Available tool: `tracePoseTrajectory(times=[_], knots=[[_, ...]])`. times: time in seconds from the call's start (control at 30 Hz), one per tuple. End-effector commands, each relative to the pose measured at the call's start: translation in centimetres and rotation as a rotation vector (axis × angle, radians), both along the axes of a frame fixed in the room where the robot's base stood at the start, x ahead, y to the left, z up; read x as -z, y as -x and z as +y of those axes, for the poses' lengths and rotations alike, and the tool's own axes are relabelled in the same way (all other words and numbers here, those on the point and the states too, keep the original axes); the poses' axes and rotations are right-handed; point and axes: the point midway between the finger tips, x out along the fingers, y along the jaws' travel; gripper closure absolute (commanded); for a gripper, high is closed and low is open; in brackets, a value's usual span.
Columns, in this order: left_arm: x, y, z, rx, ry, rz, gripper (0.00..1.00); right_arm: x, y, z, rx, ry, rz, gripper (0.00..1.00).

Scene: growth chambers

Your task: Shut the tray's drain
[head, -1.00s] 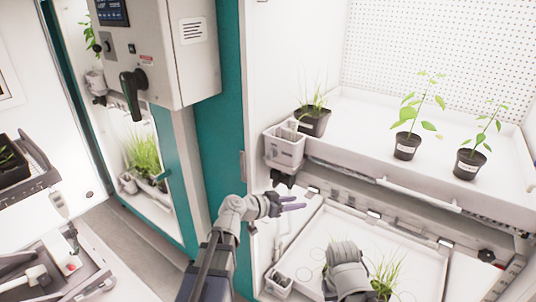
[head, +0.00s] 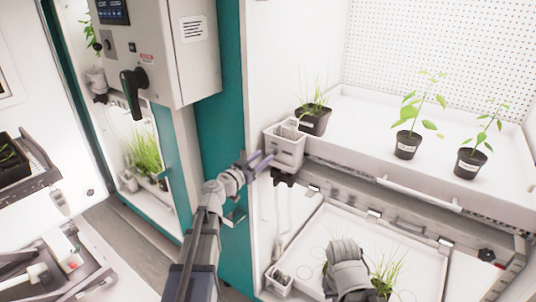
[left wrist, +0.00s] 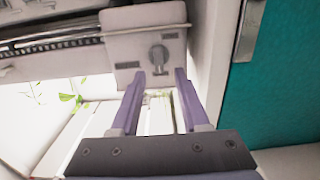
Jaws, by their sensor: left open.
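The upper tray (head: 370,165) is wide and white and stands on the upper shelf of the open chamber. A pale drain box (head: 284,150) sits at its left front corner, with a dark fitting (head: 283,178) under it. In the left wrist view, a grey box face carries a small grey knob with a handle (left wrist: 158,57), which looks like the drain valve. My left gripper (head: 263,163) is open and empty, close in front of the box. In the left wrist view its purple fingertips (left wrist: 160,76) lie just below the knob, one to each side; contact cannot be told.
Potted plants (head: 407,146) stand on the upper tray. A lower tray (head: 415,250) with grass holds room below, partly covered by my right arm. A teal door frame (head: 217,100) and a grey control cabinet (head: 190,50) stand close on the left.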

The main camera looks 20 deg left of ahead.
Motion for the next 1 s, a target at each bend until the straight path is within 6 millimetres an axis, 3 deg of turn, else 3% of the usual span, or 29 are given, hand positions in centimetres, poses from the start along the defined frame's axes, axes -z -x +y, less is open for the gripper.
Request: tracePoseTrajectory(times=[0.03,0.2,0.53,0.9,1.0], knots=[[0.0,-1.1,-0.3,0.002,0.000,0.000,0.54,0.0,0.0,0.0,0.000,0.000,0.000,1.00],[0.0,-3.2,-1.1,0.001,0.000,0.000,0.54,0.0,0.0,0.0,0.000,0.000,0.000,1.00],[0.0,-3.5,-1.3,0.001,0.000,0.000,0.56,0.0,0.0,0.0,0.000,0.000,0.000,1.00],[0.0,-3.5,-1.3,0.001,0.000,0.000,0.97,0.0,0.0,0.0,0.000,0.000,0.000,1.00],[0.0,-3.5,-1.3,0.001,0.000,0.000,1.00,0.0,0.0,0.0,0.000,0.000,0.000,1.00]])
